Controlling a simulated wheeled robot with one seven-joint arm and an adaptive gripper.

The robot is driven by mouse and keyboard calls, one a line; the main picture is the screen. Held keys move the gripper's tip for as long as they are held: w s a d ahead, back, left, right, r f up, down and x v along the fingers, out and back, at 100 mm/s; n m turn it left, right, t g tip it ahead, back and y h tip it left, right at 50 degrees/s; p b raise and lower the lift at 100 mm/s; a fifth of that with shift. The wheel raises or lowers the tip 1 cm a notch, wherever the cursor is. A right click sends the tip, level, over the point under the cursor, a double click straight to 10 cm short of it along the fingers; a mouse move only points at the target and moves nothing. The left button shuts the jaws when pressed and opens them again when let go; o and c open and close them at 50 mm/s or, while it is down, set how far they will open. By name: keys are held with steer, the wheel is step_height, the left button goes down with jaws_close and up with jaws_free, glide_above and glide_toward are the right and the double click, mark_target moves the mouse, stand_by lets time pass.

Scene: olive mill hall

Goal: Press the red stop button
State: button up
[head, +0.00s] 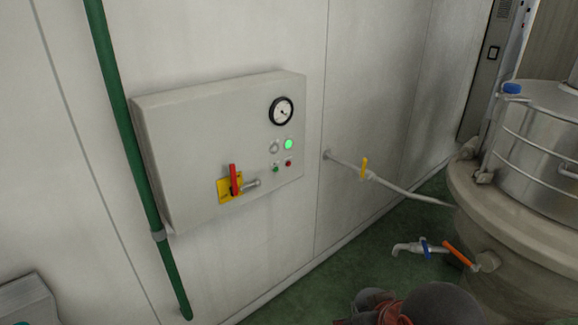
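The red stop button (288,163) is a small round button at the lower right of a grey control box (205,118) on the wall, in the head view. A small green button (276,169) sits just left of it and a little lower. A lit green lamp (289,144) is above it, with a pale unlit lamp or knob (274,148) beside the lamp. Nothing covers the red button. My gripper's fingers do not show in this view. Dark rounded parts with some red show at the bottom edge; I cannot tell what they are.
The box also carries a round gauge (281,111) and a red handle (234,180) on a yellow plate. A green pipe (126,140) runs left of it. Green floor lies below.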

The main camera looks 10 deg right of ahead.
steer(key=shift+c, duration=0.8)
